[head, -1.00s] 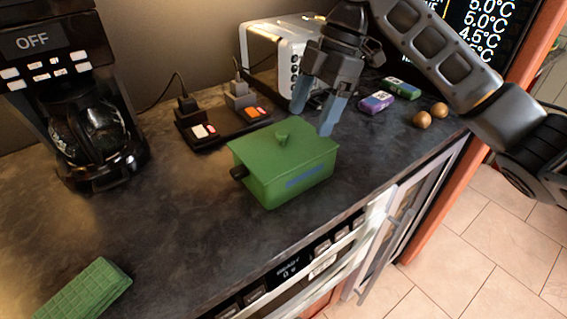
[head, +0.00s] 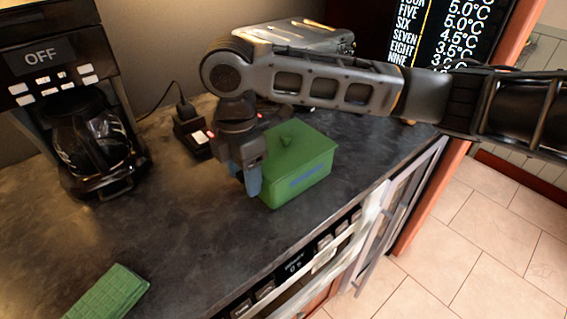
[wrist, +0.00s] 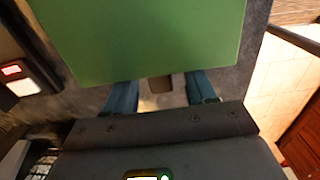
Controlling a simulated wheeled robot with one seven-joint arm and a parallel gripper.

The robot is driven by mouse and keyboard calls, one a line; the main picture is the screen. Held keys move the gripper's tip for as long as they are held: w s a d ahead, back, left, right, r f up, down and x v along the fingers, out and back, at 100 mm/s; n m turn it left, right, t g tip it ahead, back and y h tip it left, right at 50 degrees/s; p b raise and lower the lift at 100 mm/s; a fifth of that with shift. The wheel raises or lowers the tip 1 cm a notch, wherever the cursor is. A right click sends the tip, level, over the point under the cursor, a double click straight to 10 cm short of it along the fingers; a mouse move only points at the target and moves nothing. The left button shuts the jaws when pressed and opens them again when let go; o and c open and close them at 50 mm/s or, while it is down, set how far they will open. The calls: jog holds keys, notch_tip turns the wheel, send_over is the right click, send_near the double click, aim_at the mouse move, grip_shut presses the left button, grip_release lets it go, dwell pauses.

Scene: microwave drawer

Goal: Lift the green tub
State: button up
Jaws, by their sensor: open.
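The green tub (head: 303,167), with a lid and knob, stands on the dark counter. My gripper (head: 253,184) points down at the tub's left end, and my arm crosses above the tub. In the wrist view the tub's green top (wrist: 145,40) fills the upper middle. The open fingers of my gripper (wrist: 162,92) show just below its edge, one on each side of a small dark handle (wrist: 160,84). I see no gap closed between the fingers and the handle. The fingertips are partly hidden by the tub.
A coffee machine (head: 72,110) stands at the left, and a green cloth-like block (head: 110,294) lies at the front left. A black charger (head: 192,133) and a toaster (head: 300,36) are behind, partly covered by my arm. The left-middle counter is clear.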

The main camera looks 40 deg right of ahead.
jog(key=shift+f, duration=0.95)
grip_shut()
